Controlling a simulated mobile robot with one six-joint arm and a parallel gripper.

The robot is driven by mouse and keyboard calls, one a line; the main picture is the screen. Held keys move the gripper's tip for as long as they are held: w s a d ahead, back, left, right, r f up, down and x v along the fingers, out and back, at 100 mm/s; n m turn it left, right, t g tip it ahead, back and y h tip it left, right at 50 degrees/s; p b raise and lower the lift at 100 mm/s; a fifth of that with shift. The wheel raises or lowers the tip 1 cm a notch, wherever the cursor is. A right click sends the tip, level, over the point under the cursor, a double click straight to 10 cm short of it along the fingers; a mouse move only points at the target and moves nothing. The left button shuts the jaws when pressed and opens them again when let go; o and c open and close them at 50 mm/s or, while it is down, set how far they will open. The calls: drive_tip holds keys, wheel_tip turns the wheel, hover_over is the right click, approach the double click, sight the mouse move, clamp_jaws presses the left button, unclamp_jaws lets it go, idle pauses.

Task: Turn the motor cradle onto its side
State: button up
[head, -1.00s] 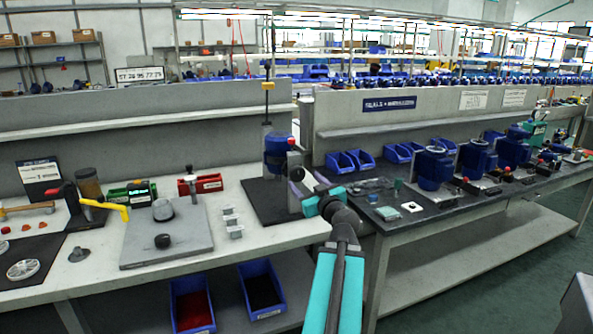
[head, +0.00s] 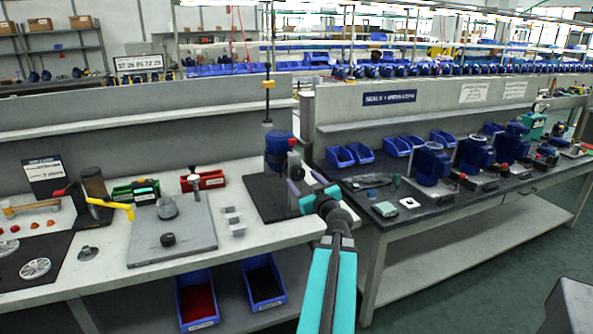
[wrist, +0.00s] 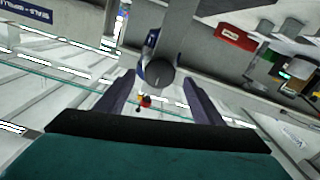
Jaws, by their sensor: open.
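My gripper (head: 305,184) is in front of the black mat at the right end of the left bench, its fingers apart and empty. In the wrist view my gripper (wrist: 160,100) shows two dark fingers spread wide. A blue motor unit (head: 278,144) stands upright on the mat behind it. I cannot tell for sure which part is the motor cradle. In the wrist view a dark round end (wrist: 160,74) shows beyond the fingers, apart from them.
A grey plate (head: 190,240) with a dome-shaped part and several small grey blocks (head: 233,220) lie left of the mat. Red (head: 205,181) and green bins stand behind. The right bench (head: 440,208) carries blue motors and bins. Grey partitions rise behind both benches.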

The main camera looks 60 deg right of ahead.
sight(299, 175)
drive_tip(key=shift+w+d+r+p, duration=0.1)
drive_tip(key=shift+p, duration=0.4)
drive_tip(key=shift+w+d, duration=0.4)
drive_tip(key=shift+b+x, duration=0.4)
drive_tip(key=shift+x, duration=1.8)
